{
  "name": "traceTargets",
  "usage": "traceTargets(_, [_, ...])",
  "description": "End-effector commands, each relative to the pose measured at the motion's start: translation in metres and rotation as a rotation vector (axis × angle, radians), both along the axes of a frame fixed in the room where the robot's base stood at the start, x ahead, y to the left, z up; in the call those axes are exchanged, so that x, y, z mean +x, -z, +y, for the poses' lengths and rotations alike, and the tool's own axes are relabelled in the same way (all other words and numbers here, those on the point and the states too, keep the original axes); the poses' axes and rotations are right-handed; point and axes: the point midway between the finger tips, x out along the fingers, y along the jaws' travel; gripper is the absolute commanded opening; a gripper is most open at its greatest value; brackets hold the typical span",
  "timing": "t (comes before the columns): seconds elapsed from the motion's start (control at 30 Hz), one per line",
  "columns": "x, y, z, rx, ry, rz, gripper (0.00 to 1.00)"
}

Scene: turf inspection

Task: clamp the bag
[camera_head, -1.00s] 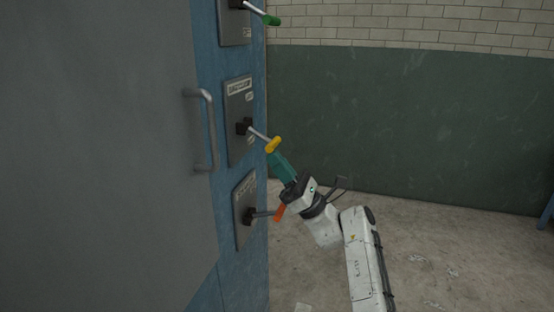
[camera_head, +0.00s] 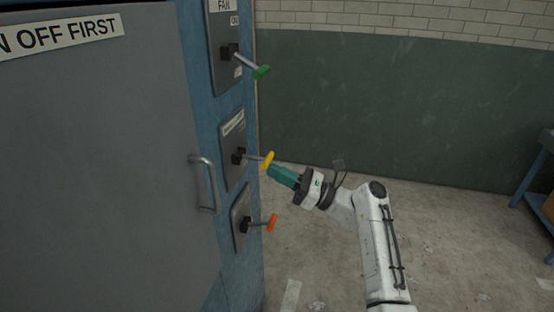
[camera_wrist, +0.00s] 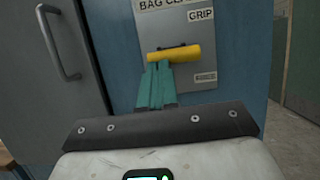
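The lever with the yellow handle (camera_head: 268,160) is the middle one on the blue cabinet. In the wrist view its handle (camera_wrist: 175,54) lies crosswise on a grey plate (camera_wrist: 222,70) lettered "BAG CL…" and "GRIP". The lever juts out nearly level in the head view. My gripper (camera_head: 271,170) has teal fingers that look closed together. Their tips (camera_wrist: 156,66) are at the lower edge of the yellow handle, seemingly touching it. I see no handle between the fingers. No bag is in view.
A green-handled lever (camera_head: 262,72) is above, on a plate marked FAN, and an orange-handled lever (camera_head: 272,222) is below. A grey door (camera_head: 90,160) with a bar handle (camera_head: 205,185) is at left. A blue table (camera_head: 538,175) stands at far right. The floor (camera_head: 460,260) between is mostly open.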

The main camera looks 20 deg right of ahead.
Motion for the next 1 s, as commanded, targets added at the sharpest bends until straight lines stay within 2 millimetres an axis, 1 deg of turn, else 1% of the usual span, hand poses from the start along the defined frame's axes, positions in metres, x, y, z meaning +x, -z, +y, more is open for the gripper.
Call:
traceTargets(0.03, [0.000,-0.013,0.002,-0.025,-0.003,0.015,0.00])
traceTargets(0.13, [-0.001,-0.018,0.001,-0.072,-0.004,0.049,0.00])
traceTargets(0.6, [0.000,-0.044,0.001,-0.066,-0.003,0.048,0.00])
traceTargets(0.8, [0.001,-0.050,0.002,-0.065,-0.002,0.047,0.00])
traceTargets(1.0, [0.001,-0.052,0.003,-0.064,-0.001,0.048,0.00])
